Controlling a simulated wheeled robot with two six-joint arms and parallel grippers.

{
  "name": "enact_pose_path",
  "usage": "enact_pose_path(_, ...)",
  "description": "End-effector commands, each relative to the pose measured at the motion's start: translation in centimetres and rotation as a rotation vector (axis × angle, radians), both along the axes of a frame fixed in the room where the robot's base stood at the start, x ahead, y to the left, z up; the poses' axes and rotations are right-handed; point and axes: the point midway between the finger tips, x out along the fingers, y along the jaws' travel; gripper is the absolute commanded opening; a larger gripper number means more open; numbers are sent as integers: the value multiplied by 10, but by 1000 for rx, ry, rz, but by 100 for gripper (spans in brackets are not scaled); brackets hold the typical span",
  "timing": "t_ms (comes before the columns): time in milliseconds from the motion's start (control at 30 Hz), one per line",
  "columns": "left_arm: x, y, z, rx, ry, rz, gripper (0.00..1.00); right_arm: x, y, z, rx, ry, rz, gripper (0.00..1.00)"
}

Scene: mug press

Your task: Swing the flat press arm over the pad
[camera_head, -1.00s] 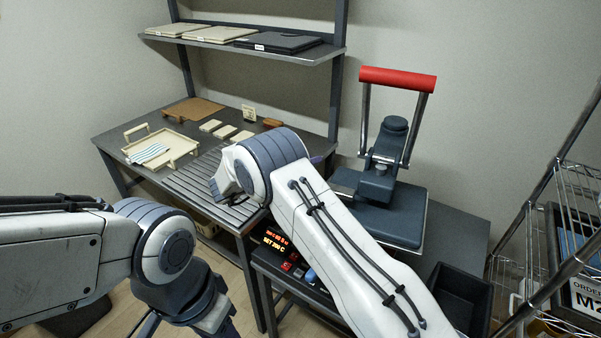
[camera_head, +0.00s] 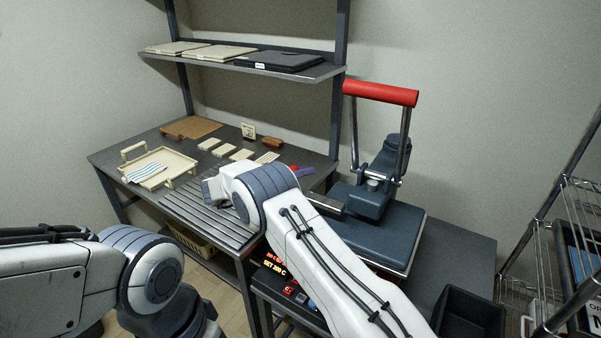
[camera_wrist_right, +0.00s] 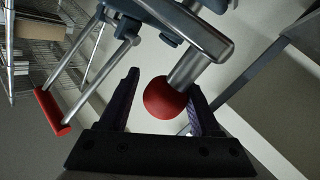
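The press (camera_head: 392,150) stands on the right-hand table, with a dark blue-grey arm and a red bar handle (camera_head: 380,93) on two metal rods. The flat dark pad (camera_head: 375,245) lies below and in front of it. The arm's near end hangs over the pad's back left part. In the right wrist view, a red ball knob (camera_wrist_right: 163,98) on a metal rod sits between the fingers of my right gripper (camera_wrist_right: 163,103), which look apart with a gap at the left. In the head view my right gripper (camera_head: 301,171) is mostly hidden behind its arm. My left gripper is not in view.
A shelf (camera_head: 225,62) hangs above. A black bin (camera_head: 470,315) and a wire rack (camera_head: 575,225) stand at the right.

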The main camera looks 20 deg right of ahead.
Motion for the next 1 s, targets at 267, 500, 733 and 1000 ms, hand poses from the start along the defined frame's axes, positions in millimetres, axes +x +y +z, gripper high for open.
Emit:
enact_pose_path(267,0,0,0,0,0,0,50,0,1,-1,2,3,1,82)
enact_pose_path(500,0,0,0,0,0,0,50,0,1,-2,2,4,2,82)
enact_pose_path(733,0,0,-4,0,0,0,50,-1,12,-4,2,3,4,82)
enact_pose_path(1000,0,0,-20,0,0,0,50,-5,67,-6,4,1,9,82)
